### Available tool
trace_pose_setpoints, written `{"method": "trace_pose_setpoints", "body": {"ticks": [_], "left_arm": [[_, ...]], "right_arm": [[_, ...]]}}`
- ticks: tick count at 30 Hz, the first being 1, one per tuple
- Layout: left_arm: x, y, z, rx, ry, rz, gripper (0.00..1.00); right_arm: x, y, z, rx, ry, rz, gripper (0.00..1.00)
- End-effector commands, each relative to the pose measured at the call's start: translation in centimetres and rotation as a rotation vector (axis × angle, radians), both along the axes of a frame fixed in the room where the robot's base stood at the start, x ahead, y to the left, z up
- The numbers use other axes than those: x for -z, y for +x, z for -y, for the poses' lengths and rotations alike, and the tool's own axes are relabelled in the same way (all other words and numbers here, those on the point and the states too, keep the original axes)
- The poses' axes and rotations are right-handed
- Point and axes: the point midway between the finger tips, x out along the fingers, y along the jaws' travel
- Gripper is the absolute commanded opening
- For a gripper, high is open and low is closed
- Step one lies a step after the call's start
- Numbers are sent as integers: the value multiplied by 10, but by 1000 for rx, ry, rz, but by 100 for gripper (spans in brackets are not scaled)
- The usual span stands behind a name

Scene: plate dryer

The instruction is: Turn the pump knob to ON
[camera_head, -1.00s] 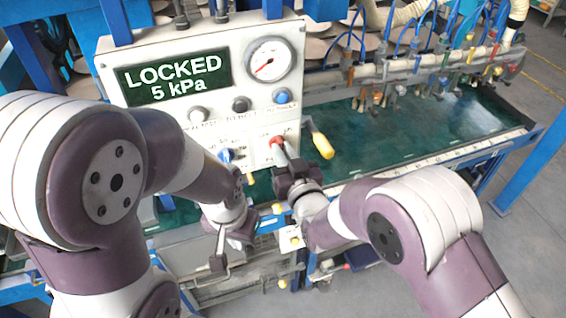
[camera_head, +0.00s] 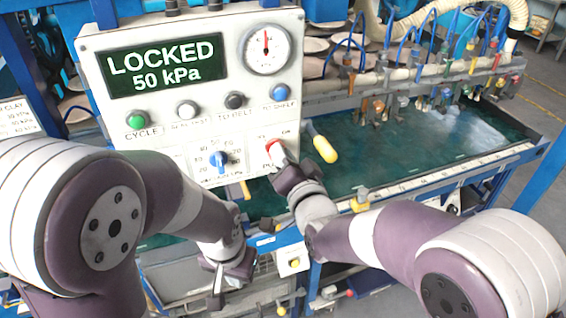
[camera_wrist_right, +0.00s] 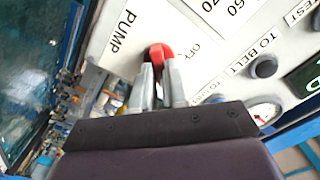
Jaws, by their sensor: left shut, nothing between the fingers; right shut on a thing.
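The red pump knob (camera_wrist_right: 161,52) is on the white control panel beside the printed word PUMP, with OFF printed near it in the right wrist view. My right gripper (camera_wrist_right: 159,80) is shut on the knob. In the head view the knob (camera_head: 272,147) shows just above my right gripper (camera_head: 281,161), which partly hides its labels. The panel display (camera_head: 165,66) reads LOCKED 50 kPa, and the gauge (camera_head: 267,48) needle points straight up. My left gripper (camera_head: 217,297) is shut and empty, low in front of the machine, away from the panel.
A blue selector knob (camera_head: 218,160) sits left of the pump knob. Green, white, grey and blue buttons (camera_head: 187,110) line the panel above. A yellow-handled lever (camera_head: 324,149) sticks out just right of the panel. A wet green tray (camera_head: 400,150) extends to the right.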

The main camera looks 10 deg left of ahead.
Motion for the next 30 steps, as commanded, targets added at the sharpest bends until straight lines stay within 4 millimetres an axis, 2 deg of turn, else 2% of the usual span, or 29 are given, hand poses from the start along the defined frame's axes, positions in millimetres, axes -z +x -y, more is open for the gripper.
{"method": "trace_pose_setpoints", "body": {"ticks": [17, 18, 20, 30], "left_arm": [[4, 0, 0, 0, 0, 0, 0], [4, 0, 0, 0, 0, 0, 0], [4, 0, 0, 0, 0, 0, 0], [6, 0, 0, 0, 0, 0, 0]], "right_arm": [[-1, 0, 0, 1, 25, -14, 0], [-1, 0, 0, 1, 25, -14, 24], [-1, 0, 0, 0, 25, -15, 39], [0, -3, 2, 0, 23, -14, 39]]}}
